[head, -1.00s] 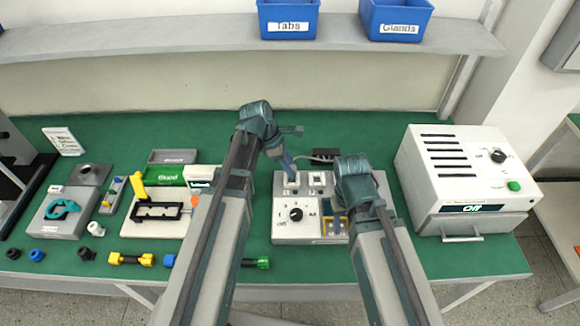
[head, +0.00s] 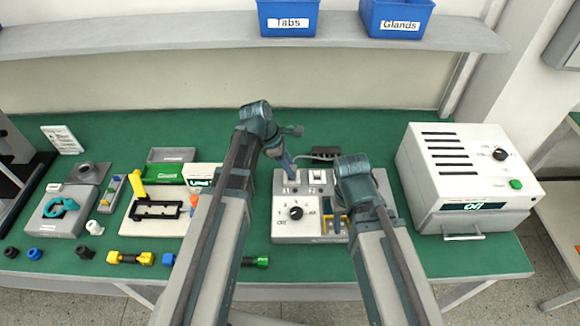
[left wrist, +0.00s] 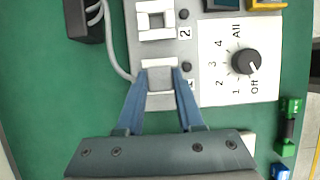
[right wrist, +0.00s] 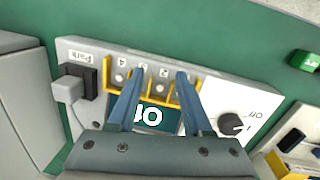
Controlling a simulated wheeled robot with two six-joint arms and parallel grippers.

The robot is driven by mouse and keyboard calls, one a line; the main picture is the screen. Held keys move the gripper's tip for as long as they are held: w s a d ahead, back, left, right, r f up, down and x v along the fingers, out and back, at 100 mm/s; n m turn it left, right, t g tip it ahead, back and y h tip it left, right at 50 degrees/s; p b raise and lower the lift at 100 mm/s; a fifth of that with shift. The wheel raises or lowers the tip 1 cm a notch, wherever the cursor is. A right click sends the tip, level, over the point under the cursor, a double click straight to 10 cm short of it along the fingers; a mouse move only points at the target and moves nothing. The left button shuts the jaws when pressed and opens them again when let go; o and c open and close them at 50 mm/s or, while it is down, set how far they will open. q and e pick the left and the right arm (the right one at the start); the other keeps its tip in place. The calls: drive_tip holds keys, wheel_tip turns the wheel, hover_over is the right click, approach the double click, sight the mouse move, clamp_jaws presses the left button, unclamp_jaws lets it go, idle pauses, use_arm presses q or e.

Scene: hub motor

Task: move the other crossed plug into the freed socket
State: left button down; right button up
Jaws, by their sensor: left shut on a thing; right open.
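The panel (head: 282,228) stands mid-table with sockets 1 and 2 along its back edge. My left gripper (left wrist: 160,72) is shut on a pale grey plug (left wrist: 160,80) at socket 1; the fingers hide how deep it sits. Socket 2 (left wrist: 155,20) has a white square frame beside it; it also shows in the head view (head: 317,177). My right gripper (right wrist: 155,78) is open above the yellow-framed slots (right wrist: 163,92) and dark display (right wrist: 158,117) at the panel's right, holding nothing. A grey plug (right wrist: 68,90) sits in the black Park holder (right wrist: 92,82).
A grey cable (left wrist: 112,55) runs from a dark block (left wrist: 90,20) behind the panel to the socket 1 area. A rotary knob (left wrist: 246,62) is on the panel's front. A white oven-like box (head: 465,170) stands at the right. Parts and fixtures fill the table's left.

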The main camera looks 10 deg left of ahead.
use_arm(q)
drive_tip(key=shift+f+b, duration=0.5)
drive_tip(key=shift+f, duration=0.1)
use_arm(e)
drive_tip(key=shift+f, duration=0.6)
use_arm(q)
drive_tip(key=shift+c, duration=2.3)
unclamp_jaws()
drive_tip(key=p+v, duration=1.2)
drive_tip(key=v, duration=0.2)
drive_tip(key=shift+p, duration=0.4)
use_arm(e)
wheel_tip(320, 180, up, 13)
drive_tip(key=shift+f, duration=0.1)
use_arm(q)
drive_tip(key=s+d+f+m+y, duration=0.1)
drive_tip(key=s+d+m+y, duration=0.2)
drive_tip(key=m, duration=0.9)
drive_tip(key=s+d+f+m+g+y+b, duration=0.1)
drive_tip(key=s+d+m+y, duration=0.1)
drive_tip(key=s+d+m, duration=0.6)
drive_tip(key=s+m, duration=0.3)
drive_tip(key=m, duration=0.1)
drive_tip(key=shift+s+d+f+y, duration=0.25)
drive_tip(key=shift+d+f+y, duration=0.05)
drive_tip(key=shift+d+y, duration=0.1)
use_arm(e)
drive_tip(key=shift+f, duration=0.5)
